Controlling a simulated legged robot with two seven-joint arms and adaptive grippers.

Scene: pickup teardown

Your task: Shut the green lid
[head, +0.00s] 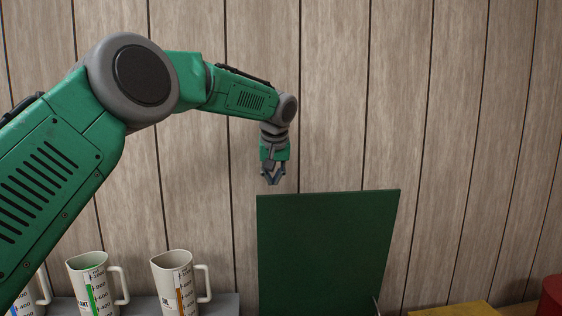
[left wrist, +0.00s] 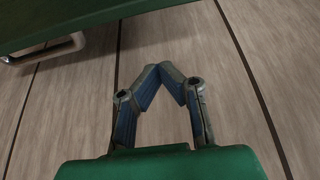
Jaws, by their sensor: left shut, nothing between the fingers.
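The green lid (head: 326,252) stands upright, raised in front of the wall, in the lower middle of the head view. Its lower part runs out of the bottom of the picture. My left gripper (head: 272,183) is just above the lid's top left corner, pointing down, with no clear contact. In the left wrist view its fingertips (left wrist: 165,70) meet, shut and empty. A green panel edge, probably the lid (left wrist: 80,22), with a metal handle (left wrist: 45,48), shows at the top left there. What the lid is attached to is hidden. My right gripper is not in view.
White measuring jugs (head: 97,285) (head: 180,284) stand on a grey shelf (head: 226,304) at the lower left. A yellow object (head: 455,309) and a red object (head: 552,295) are at the lower right. The wood-panelled wall (head: 440,120) is behind everything. The space above the lid's right side is clear.

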